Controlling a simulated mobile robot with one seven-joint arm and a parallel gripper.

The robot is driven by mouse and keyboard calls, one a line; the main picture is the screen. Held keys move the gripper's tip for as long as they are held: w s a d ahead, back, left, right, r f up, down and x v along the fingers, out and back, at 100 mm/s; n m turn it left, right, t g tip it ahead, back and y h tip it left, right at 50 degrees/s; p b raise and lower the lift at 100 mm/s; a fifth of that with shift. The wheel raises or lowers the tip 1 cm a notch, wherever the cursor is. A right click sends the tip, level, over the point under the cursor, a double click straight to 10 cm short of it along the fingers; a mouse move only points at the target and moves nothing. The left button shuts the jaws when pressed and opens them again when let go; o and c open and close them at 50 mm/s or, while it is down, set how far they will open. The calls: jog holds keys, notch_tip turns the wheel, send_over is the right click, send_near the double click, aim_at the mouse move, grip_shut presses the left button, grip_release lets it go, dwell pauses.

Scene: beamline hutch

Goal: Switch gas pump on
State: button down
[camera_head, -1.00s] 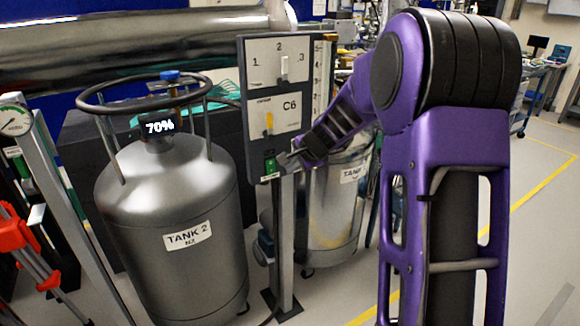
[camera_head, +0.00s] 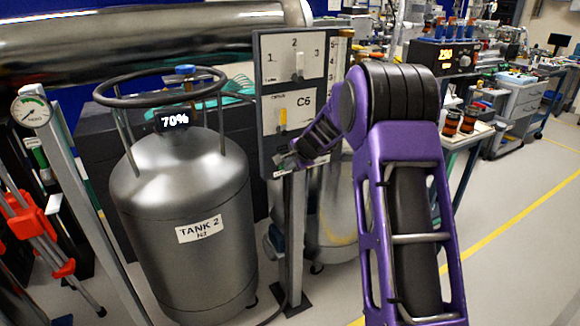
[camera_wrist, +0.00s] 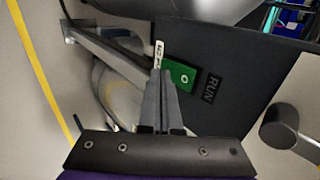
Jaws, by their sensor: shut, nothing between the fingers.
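The grey control panel (camera_head: 268,92) stands on a post and carries a 1-2-3 selector (camera_head: 298,66), a yellow switch (camera_head: 283,119) and a C6 label. My gripper (camera_head: 281,160) is at the panel's lower edge and hides the green switch there in the head view. In the wrist view, the green switch (camera_wrist: 184,76) with a white ring mark lies just beside the fingertips, near the word RUN (camera_wrist: 211,88). My gripper (camera_wrist: 160,78) is shut and empty. I cannot tell whether it touches the switch, or which way the switch is set.
The TANK 2 vessel (camera_head: 182,200) stands left of the panel, with a 70% display (camera_head: 173,121). Another metal tank (camera_head: 335,205) is behind the post. A gauge (camera_head: 31,112) and red tripod (camera_head: 32,222) are at the left. Open floor (camera_head: 530,215) lies to the right.

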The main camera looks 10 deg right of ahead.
jog(key=shift+w+f, duration=0.1)
jog(key=shift+w, duration=0.05)
dwell(0.3)
jog(key=shift+r+p, duration=0.65)
jog(key=shift+r, duration=0.25)
